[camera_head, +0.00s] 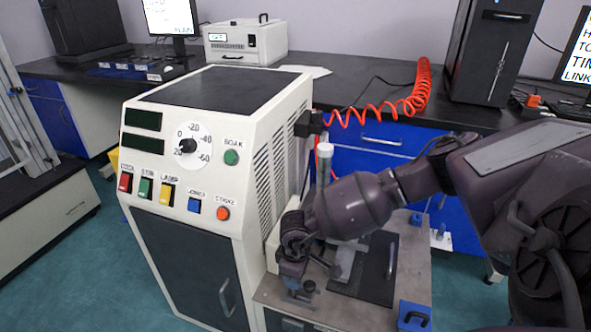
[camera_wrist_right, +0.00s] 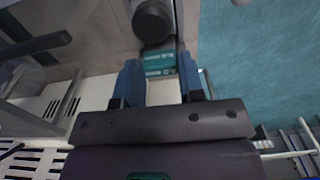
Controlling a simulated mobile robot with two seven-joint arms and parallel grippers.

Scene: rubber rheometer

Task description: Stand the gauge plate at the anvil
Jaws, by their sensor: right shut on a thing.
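My right gripper (camera_head: 292,272) reaches down from the right over the bench beside the white machine. In the right wrist view my right gripper (camera_wrist_right: 160,78) has its two blue fingers closed on a teal piece with small pale lettering, which I take for the gauge plate (camera_wrist_right: 160,62). A dark round knob-like part (camera_wrist_right: 153,20) lies just beyond the piece; I cannot tell whether it is the anvil or whether they touch. In the head view my wrist hides most of the held piece. My left gripper is not in view.
The white machine (camera_head: 226,150) with dials and coloured buttons stands left of my right arm. A metal bench top (camera_head: 415,262) carries a dark plate (camera_head: 378,275) with a handle and a blue block (camera_head: 413,315) at the front right. A clear tube (camera_head: 324,165) stands behind my wrist.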

